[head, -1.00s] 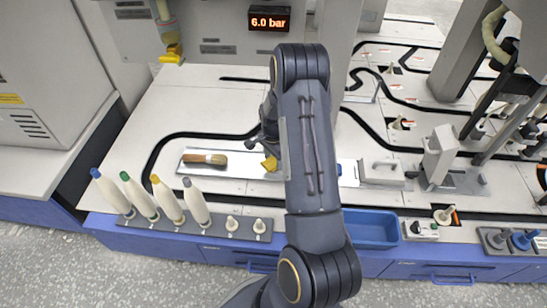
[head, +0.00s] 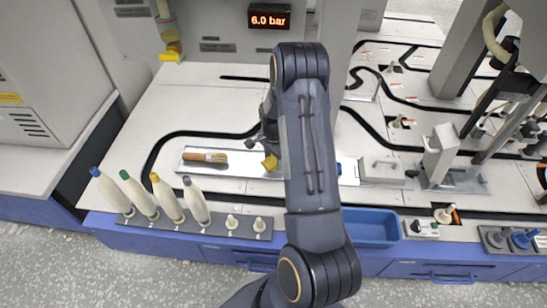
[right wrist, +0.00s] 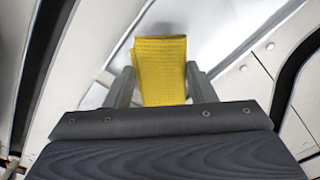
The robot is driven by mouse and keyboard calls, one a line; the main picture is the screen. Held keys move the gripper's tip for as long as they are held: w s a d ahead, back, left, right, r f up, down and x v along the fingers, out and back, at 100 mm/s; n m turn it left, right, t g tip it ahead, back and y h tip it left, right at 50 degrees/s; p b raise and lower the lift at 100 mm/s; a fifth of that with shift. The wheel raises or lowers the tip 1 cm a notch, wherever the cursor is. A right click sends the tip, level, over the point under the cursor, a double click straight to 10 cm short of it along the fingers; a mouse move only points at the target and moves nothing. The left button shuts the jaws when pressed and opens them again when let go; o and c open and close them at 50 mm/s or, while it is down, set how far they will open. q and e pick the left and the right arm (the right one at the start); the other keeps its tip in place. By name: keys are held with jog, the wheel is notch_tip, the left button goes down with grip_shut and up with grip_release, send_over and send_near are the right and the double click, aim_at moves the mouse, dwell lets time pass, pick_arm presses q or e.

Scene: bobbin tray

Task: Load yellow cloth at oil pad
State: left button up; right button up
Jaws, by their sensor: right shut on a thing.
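The yellow cloth (head: 270,163) hangs at my right gripper (head: 268,143), above the long metal plate (head: 240,172). In the right wrist view the cloth (right wrist: 160,70) is folded and upright between the two fingers (right wrist: 160,88), which are shut on it. Whether the cloth touches the plate is hard to tell. I cannot pick out an oil pad for certain; part of the plate is hidden. My left gripper is not in view.
A wooden-handled brush (head: 204,157) lies on the plate's left part. Several bobbins with coloured tips (head: 140,195) stand in a rack at the front left. A blue bin (head: 371,228) is at the front, right of my arm. A metal block (head: 384,170) stands right of the arm.

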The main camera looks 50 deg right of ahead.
aim_at(273, 159)
jog(key=shift+f, duration=0.35)
dwell(1.1)
jog(key=shift+r+p, duration=2.6)
jog(key=shift+r, duration=0.95)
